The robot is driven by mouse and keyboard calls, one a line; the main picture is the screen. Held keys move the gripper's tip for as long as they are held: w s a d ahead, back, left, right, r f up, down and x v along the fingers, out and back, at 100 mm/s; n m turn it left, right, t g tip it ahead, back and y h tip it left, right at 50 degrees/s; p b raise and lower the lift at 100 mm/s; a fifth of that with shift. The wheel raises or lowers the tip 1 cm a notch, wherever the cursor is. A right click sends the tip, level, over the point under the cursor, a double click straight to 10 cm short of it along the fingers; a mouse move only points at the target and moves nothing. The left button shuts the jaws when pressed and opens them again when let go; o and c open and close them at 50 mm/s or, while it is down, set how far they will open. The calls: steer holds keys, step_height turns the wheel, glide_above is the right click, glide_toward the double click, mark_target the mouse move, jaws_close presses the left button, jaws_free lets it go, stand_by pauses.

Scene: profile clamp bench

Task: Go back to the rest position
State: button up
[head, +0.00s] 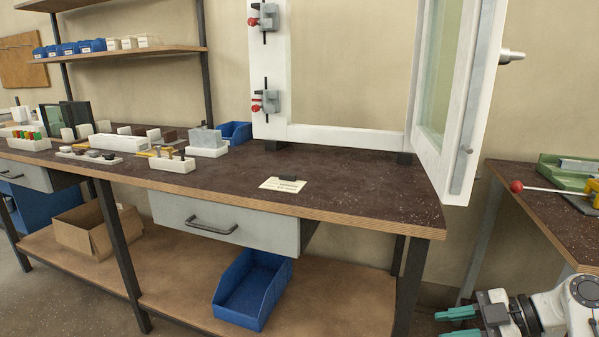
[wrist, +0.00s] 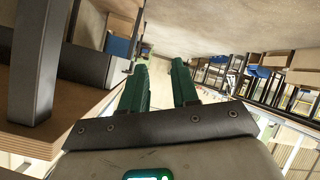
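My gripper (head: 442,325) is at the bottom right of the head view, low beside the front right of the workbench (head: 343,208) and below its top. Its two teal fingers point left and stand apart. In the wrist view my gripper (wrist: 159,68) shows both fingers with a clear gap and nothing between them. The gripper is apart from the bench and touches nothing that I can see. Part of my arm is cut off by the right edge of the head view.
A second bench (head: 540,212) with a green tool stands close at the right. A white window frame (head: 340,139) with its sash swung out stands on the workbench. A blue bin (head: 252,290) sits on the lower shelf (head: 180,283). A drawer (head: 226,222) hangs under the top.

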steer(key=s+a+f+m+g+h, duration=0.1)
steer(key=s+a+f+m+h, duration=0.1)
steer(key=s+a+f+m, duration=0.25)
steer(key=s+a+f+m+h, duration=0.1)
steer(key=s+f+m, duration=0.2)
steer(key=s+f, duration=0.35)
steer(key=s+a+f+m+g+h, duration=0.1)
steer(key=s+a+f+m+h, duration=0.2)
steer(key=f, duration=0.4)
steer(key=s+d+f+m+g+h, duration=0.1)
steer(key=s+d+m+h, duration=0.2)
steer(key=s, duration=0.7)
steer(key=s+d+f+m+g+h, duration=0.1)
steer(key=s+d+f+m+h, duration=0.1)
steer(key=s+m, duration=0.6)
step_height(320, 180, up, 24)
steer(key=s+n+p, duration=0.1)
steer(key=n+p, duration=0.1)
steer(key=p, duration=2.2)
steer(key=shift+s+a+r, duration=0.2)
steer(key=shift+s+a, duration=0.05)
steer(key=shift+s, duration=0.15)
